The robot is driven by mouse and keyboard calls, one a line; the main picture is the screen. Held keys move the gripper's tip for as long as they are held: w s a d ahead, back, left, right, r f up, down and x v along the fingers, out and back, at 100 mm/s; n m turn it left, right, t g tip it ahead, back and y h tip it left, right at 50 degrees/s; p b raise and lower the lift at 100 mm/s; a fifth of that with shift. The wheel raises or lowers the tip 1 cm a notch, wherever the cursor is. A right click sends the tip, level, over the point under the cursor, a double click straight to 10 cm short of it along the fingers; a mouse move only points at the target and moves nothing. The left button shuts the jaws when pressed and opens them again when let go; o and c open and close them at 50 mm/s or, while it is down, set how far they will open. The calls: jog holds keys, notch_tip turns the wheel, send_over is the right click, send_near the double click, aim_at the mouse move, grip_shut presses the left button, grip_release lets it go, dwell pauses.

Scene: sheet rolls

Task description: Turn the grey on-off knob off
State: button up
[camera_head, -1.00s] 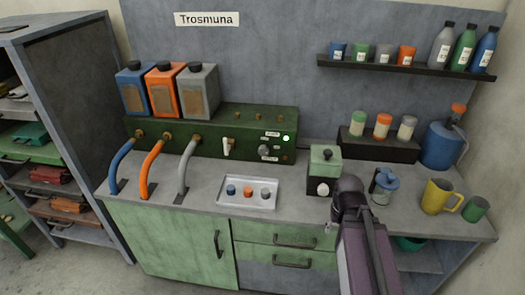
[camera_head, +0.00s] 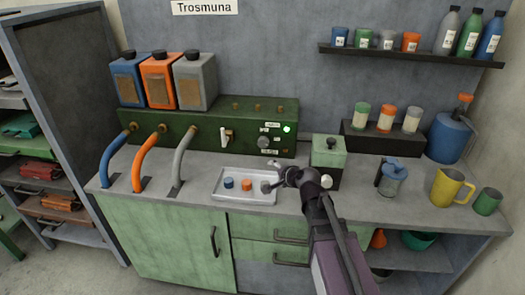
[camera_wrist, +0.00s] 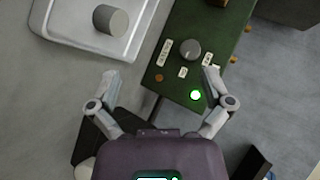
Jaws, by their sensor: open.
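The grey on-off knob (camera_head: 264,142) sits on the front of the dark green machine (camera_head: 165,128), near its right end, between small white labels. In the wrist view the grey knob (camera_wrist: 190,49) is beyond my fingertips, with nothing between them. A green lamp (camera_head: 287,128) glows near the knob and also shows lit in the wrist view (camera_wrist: 195,95). My gripper (camera_head: 276,177) is open and empty, above the counter by the tray's right end, apart from the knob. In the wrist view my spread fingers (camera_wrist: 160,76) show on both sides.
A white tray (camera_head: 222,197) with small caps lies in front of the machine. A green-topped box (camera_head: 328,155) stands right of the knob, close to my arm. Blue, orange and grey hoses (camera_head: 180,155) rise at the left. A jar (camera_head: 391,178) and yellow mug (camera_head: 448,188) stand at right.

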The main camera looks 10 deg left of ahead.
jog(key=w+a+r+m+t+b, duration=0.1)
jog(key=w+a+m+t+b, duration=0.45)
jog(key=m, duration=0.35)
jog(key=m+t+h+b, duration=0.3)
jog(key=m+h+b, duration=0.4)
jog(key=m, duration=1)
send_near(263, 144)
jog(key=shift+s+a+f+h+p, duration=0.1)
jog(key=shift+s+a+h+p, duration=0.2)
jog(key=shift+s, duration=0.25)
jog(key=shift+s+a+h+p, duration=0.1)
jog(key=shift+s+h+p, duration=0.1)
jog(key=shift+s+p, duration=0.25)
jog(key=w, duration=1.3)
jog(key=shift+w+d, duration=0.3)
jog(key=shift+w, duration=0.1)
jog(key=c, duration=1.1)
